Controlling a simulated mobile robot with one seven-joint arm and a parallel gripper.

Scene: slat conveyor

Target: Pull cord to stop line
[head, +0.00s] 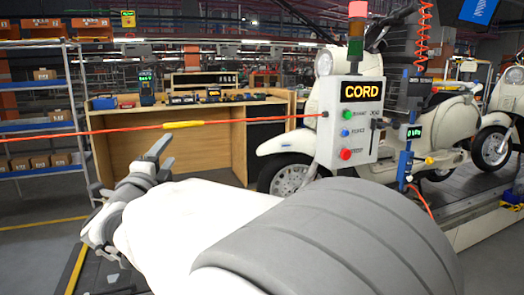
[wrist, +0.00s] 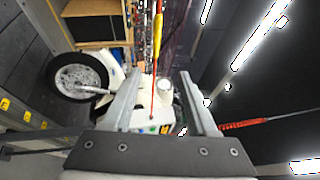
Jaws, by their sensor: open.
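A red cord (head: 270,121) runs across the head view to a white control box (head: 345,125) with a lit "CORD" sign. A yellow grip (head: 183,124) sits on the cord, and it also shows at the top of the wrist view (wrist: 157,36). My gripper (head: 167,152) is open and empty, below and left of the yellow grip in the head view. In the wrist view its two fingers (wrist: 160,74) stand apart, with the cord appearing between them and the yellow grip beyond their tips. I see no contact with the cord.
A signal tower (head: 356,30) with a bright red top stands on the box. Cream scooters (head: 285,150) stand on the line behind and right of it. A wooden workbench (head: 165,160) with tools is behind the cord. Shelving (head: 35,120) with boxes stands at left.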

